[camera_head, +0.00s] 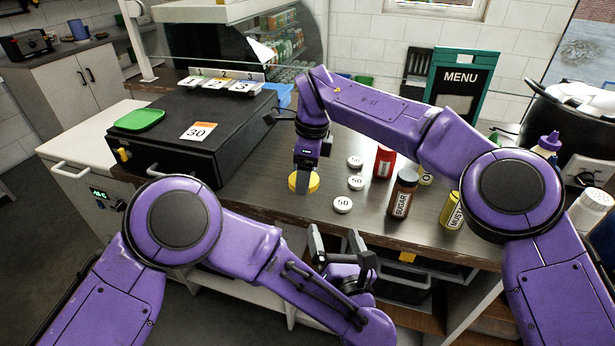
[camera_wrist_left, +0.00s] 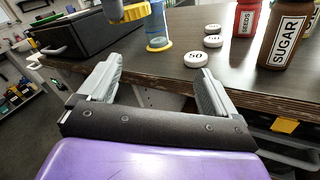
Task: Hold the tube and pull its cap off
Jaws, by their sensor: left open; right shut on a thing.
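The tube (camera_wrist_left: 156,27) is blue in the left wrist view, with a yellow ring round its foot.
On the counter (camera_head: 262,190), several white discs marked 50 (camera_head: 342,205) lie right of the tube. A red seeds bottle (camera_head: 384,161), brown sugar bottle (camera_head: 402,193) and yellow mustard bottle (camera_head: 452,211) stand farther right. A black box (camera_head: 180,150) stands left.

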